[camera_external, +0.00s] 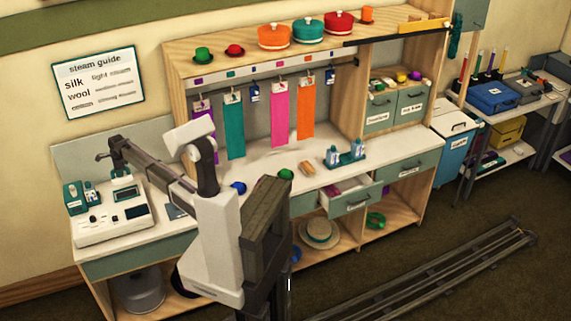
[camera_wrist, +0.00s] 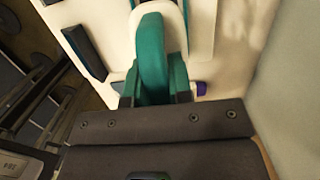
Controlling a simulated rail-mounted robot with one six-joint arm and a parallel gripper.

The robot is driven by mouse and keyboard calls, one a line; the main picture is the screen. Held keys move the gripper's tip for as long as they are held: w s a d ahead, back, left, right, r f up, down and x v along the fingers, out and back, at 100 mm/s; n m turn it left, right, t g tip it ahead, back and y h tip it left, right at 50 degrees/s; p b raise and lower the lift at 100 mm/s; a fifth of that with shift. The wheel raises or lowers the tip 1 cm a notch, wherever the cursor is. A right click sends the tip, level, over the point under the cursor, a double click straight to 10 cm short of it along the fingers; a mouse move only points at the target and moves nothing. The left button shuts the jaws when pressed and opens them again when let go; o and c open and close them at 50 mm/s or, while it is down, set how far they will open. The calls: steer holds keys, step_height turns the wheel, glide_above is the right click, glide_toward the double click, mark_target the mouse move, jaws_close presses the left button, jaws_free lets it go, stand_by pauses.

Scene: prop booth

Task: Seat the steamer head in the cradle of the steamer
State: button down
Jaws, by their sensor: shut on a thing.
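My gripper (camera_external: 120,168) is at the left end of the counter, over the white steamer unit (camera_external: 108,220). In the wrist view, its dark body crosses the lower part of the picture, and it is shut on a teal piece with a pale rounded edge, which I take for the steamer head (camera_wrist: 152,55). The fingertips are mostly hidden. Teal blocks (camera_wrist: 180,78) flank the held piece; I cannot tell whether they belong to the cradle or touch it. In the external view a teal stand (camera_external: 74,198) is at the unit's back left. The held head is hardly visible there.
Small bottles (camera_external: 91,191) stand behind the unit. A dark flat piece (camera_external: 176,211) lies to its right. Coloured cloths hang over the counter, and a blue ball-like object (camera_external: 238,188) sits on it. A drawer (camera_external: 352,198) stands open farther right.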

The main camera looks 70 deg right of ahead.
mark_target(122, 181)
steer(key=shift+a+f+b, duration=0.1)
steer(key=shift+f+b, duration=2.45)
steer(key=shift+f, duration=0.4)
steer(key=shift+f, duration=0.1)
steer(key=shift+f+b, duration=0.8)
steer(key=shift+b, duration=0.1)
steer(key=shift+f+b, duration=0.6)
steer(key=shift+b, duration=0.05)
steer(key=c, duration=0.9)
jaws_free()
steer(key=shift+c, duration=0.2)
